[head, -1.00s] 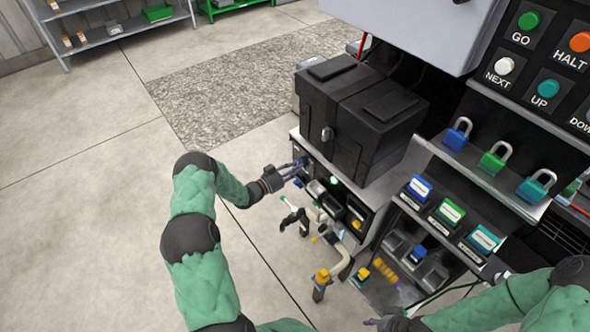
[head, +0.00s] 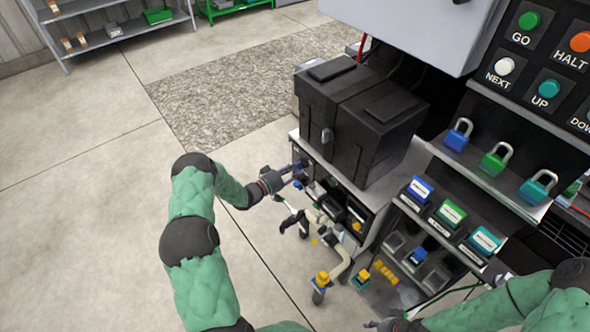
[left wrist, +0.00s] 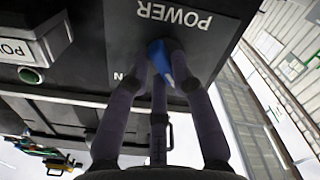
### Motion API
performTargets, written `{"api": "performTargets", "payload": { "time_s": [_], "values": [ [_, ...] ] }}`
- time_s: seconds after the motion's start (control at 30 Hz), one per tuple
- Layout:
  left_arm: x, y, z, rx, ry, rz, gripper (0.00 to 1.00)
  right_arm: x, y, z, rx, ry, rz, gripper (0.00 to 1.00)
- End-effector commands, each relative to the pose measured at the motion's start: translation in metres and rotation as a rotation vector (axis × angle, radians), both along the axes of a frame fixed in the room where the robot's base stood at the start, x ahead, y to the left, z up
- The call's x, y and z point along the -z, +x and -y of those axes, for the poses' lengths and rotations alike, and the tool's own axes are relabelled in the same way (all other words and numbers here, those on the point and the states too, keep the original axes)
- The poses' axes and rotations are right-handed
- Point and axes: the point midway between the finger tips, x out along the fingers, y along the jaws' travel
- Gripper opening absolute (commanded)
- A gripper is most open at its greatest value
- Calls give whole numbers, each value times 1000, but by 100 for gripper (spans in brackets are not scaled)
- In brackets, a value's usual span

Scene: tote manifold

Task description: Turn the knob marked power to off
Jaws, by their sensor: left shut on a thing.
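The blue power knob (left wrist: 158,55) sits on a dark panel (left wrist: 215,25) below the word POWER, which appears upside down in the left wrist view. My left gripper (left wrist: 160,72) is shut on the knob, its fingers around it. A pale mark shows on the knob, and part of an ON label is left of the fingers; an off label is not readable. In the head view my left gripper (head: 287,173) reaches the left end of the panel front (head: 320,178). My right gripper (head: 375,323) is at the bottom edge, its fingers partly hidden.
A black case (head: 355,115) stands on top of the cabinet. Hoses with yellow fittings (head: 322,278) and a black-handled tool (head: 293,222) are below my left gripper. Padlocks (head: 495,158) and labelled blocks (head: 450,212) are on the right. Open floor (head: 90,210) lies left.

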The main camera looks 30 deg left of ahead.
Motion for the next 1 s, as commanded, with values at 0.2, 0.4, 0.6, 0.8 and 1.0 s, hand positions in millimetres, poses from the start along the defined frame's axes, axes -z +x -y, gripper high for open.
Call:
{"api": "performTargets", "payload": {
  "time_s": [0.2,0.4,0.6,0.8,1.0],
  "values": [
    [0,0,0,0,-80,-35,0,0,0,0,0,0,0,40],
    [0,0,0,0,-111,-48,0,-1,0,0,0,0,0,40],
    [0,0,0,0,-118,-50,0,-1,0,0,0,0,0,40],
    [0,0,0,-1,-118,-50,0,-1,0,0,0,0,0,40],
    [0,0,0,-1,-117,-49,48,-1,0,0,0,0,0,40]
  ]
}}
